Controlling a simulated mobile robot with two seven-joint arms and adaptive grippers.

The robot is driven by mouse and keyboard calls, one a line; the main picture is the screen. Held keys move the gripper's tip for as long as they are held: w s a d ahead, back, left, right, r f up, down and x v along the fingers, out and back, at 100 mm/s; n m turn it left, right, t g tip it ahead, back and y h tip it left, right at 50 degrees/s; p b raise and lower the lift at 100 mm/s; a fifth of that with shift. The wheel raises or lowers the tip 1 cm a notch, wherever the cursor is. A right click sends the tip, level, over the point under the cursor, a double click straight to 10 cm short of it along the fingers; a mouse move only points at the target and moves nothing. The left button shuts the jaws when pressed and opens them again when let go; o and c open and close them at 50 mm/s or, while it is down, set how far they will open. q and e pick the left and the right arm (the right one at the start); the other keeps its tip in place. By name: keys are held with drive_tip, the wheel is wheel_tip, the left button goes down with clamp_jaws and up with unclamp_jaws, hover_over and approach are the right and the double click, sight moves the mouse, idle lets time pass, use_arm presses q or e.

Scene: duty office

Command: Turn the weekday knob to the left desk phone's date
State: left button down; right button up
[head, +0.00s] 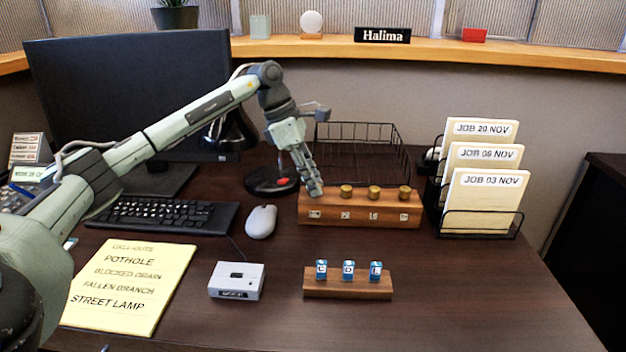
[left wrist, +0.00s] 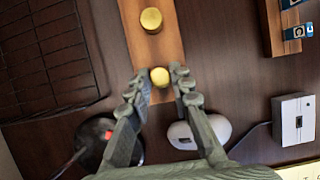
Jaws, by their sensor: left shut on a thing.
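A wooden block (head: 360,207) on the desk carries a row of brass knobs, with a small white window under each. Three knobs show clearly: one left (head: 346,190), one middle (head: 374,191) and one right (head: 404,191). My left gripper (head: 316,190) points down at the block's left end and hides the leftmost knob there. In the left wrist view that knob (left wrist: 159,77) sits between the fingertips, and the gripper is shut on it. The leftmost window (head: 315,215) is too small to read. I cannot make out a desk phone. My right gripper is out of view.
A wire tray (head: 362,150) stands behind the block and a rack of job cards (head: 482,200) to its right. A mouse (head: 261,221), a white box (head: 237,281) and a smaller block with blue-sided cubes (head: 348,287) lie in front. The front right desk is clear.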

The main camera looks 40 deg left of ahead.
use_arm(q)
drive_tip(key=c, duration=1.3)
unclamp_jaws()
drive_tip(key=shift+c, duration=0.2)
drive_tip(key=shift+r, duration=0.15)
drive_tip(key=v, duration=1.1)
drive_tip(key=shift+s+a+r, duration=0.15)
drive_tip(key=shift+r, duration=0.2)
